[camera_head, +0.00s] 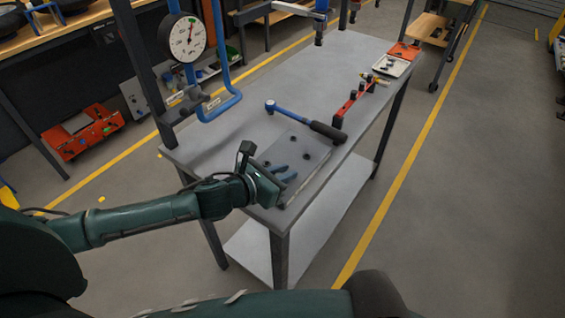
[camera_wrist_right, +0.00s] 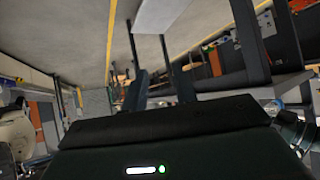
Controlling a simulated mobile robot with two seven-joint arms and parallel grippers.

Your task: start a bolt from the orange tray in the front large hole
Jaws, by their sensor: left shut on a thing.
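The grey plate (camera_head: 318,150) lies on the near end of the workbench, with several dark round holes in it. My left gripper (camera_head: 287,173) is low over the plate's near part, its blue fingers close to the surface. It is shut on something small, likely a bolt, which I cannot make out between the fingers. The front large hole cannot be told apart; the gripper may hide it. An orange tray (camera_head: 404,50) sits at the bench's far end, its contents too small to tell. My right gripper (camera_wrist_right: 160,88) shows in the right wrist view with its fingers apart, nothing between them.
A blue tool with a black handle (camera_head: 327,131) lies just behind the plate. A red rail (camera_head: 345,107) with black pieces and a pale tray (camera_head: 402,69) lie farther back. A dial gauge (camera_head: 187,38) hangs at the left beside a bench post. Bare bench top is at the middle.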

